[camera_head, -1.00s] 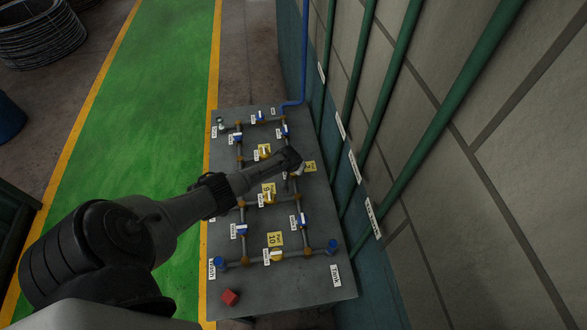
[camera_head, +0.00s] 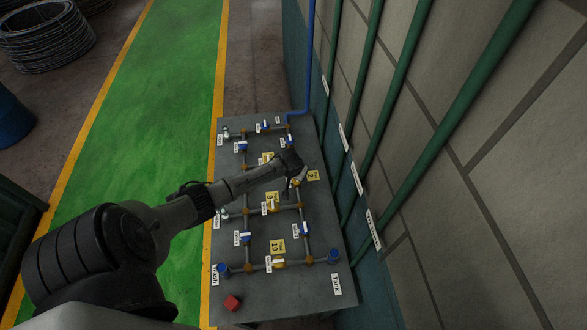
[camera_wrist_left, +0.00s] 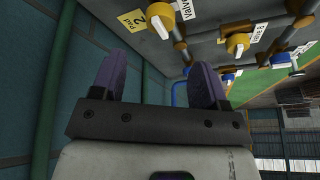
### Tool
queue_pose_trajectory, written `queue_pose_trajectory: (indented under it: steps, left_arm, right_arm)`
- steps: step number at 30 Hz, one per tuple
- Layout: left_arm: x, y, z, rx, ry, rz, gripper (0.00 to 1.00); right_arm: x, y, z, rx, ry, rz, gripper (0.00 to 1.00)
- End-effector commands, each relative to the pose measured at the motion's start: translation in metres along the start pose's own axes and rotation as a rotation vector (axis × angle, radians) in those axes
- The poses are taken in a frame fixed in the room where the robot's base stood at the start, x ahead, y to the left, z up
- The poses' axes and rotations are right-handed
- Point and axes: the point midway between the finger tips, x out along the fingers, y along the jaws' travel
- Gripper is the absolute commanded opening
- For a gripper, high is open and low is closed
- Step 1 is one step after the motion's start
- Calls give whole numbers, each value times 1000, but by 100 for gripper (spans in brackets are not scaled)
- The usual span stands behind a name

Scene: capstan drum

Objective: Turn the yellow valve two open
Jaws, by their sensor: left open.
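The yellow valve two (camera_wrist_left: 160,17) shows at the top of the left wrist view, a round yellow knob on a grey pipe with a white label. Its yellow tag marked 2 (camera_wrist_left: 133,20) is beside it, and the tag also shows in the head view (camera_head: 313,175). In the head view my gripper and arm partly hide the valve. My left gripper (camera_wrist_left: 157,82) is open, with nothing between its two purple-grey fingers. The valve lies beyond the fingertips, apart from them. In the head view the left gripper (camera_head: 293,165) is over the panel close to tag 2. My right gripper is not in view.
The grey panel table (camera_head: 305,305) carries pipes with several blue and yellow valves. Another yellow valve (camera_wrist_left: 237,44) is to the right of valve two in the wrist view. A red cube (camera_head: 232,303) lies at the near corner. Green pipes (camera_head: 385,95) run along the right wall.

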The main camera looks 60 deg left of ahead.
Motion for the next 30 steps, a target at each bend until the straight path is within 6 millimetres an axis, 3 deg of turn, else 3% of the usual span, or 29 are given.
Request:
queue_pose_trajectory:
  steps: [6,12,30]
  left_arm:
    - [-29,0,0,0,1,0,68]
    - [-43,0,0,-1,1,0,68]
    - [-48,0,0,-1,0,0,68]
  right_arm:
    - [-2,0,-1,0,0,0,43]
    - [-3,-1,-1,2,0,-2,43]
    - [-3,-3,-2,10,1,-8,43]
